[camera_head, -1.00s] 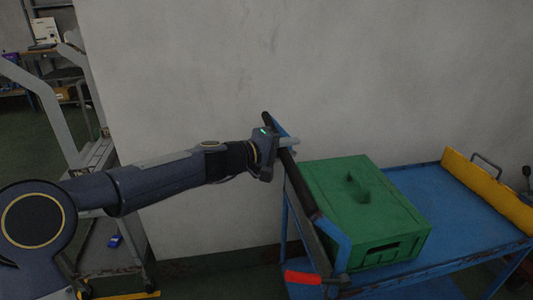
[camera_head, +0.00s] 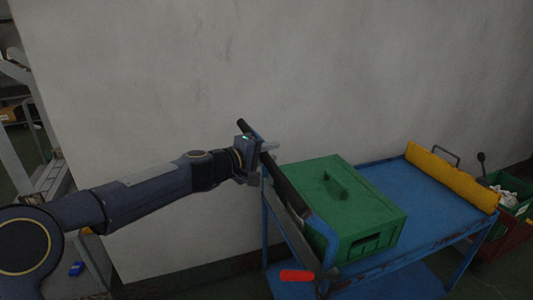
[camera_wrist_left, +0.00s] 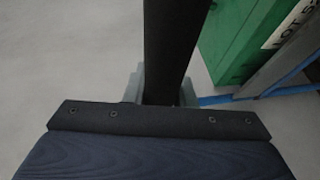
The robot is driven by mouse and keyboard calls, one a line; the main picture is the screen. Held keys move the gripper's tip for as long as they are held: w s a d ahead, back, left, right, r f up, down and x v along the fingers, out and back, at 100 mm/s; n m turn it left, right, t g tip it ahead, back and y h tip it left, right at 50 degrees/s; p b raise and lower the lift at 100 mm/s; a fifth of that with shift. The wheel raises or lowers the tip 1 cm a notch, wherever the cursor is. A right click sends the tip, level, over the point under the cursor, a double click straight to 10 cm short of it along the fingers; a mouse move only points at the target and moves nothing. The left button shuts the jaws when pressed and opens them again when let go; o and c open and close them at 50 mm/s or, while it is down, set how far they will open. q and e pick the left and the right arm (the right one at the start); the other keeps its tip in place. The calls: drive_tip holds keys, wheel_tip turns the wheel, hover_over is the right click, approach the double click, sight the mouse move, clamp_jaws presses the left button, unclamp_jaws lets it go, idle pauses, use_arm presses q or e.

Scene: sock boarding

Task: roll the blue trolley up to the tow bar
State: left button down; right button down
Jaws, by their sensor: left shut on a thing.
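The blue trolley (camera_head: 385,183) stands along the grey wall with a green lidded box (camera_head: 345,205) on its top deck. A yellow board (camera_head: 452,177) stands across its far end. Its black push handle (camera_head: 283,188) runs along the near end. My left gripper (camera_head: 262,150) is shut on this handle near its far left end. In the left wrist view the black handle (camera_wrist_left: 172,45) passes between the grey fingers (camera_wrist_left: 160,90). I see no tow bar that I can make out. My right gripper is out of view.
The grey wall (camera_head: 230,80) rises close behind the trolley. Beyond the yellow board stands a red and green bin (camera_head: 510,215) with pale things in it. A grey metal frame (camera_head: 45,180) stands at the left. A small blue object (camera_head: 76,268) lies low at the left.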

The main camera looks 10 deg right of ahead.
use_arm(q)
drive_tip(key=c, duration=1.2)
unclamp_jaws()
drive_tip(key=shift+d, duration=0.55)
drive_tip(key=shift+c, duration=0.2)
drive_tip(key=shift+o, duration=0.2)
drive_tip(key=shift+w+a, duration=0.1)
drive_tip(key=b+v, duration=0.1)
drive_tip(key=v, duration=0.6)
drive_tip(key=shift+a, duration=0.35)
drive_tip(key=shift+r, duration=0.1)
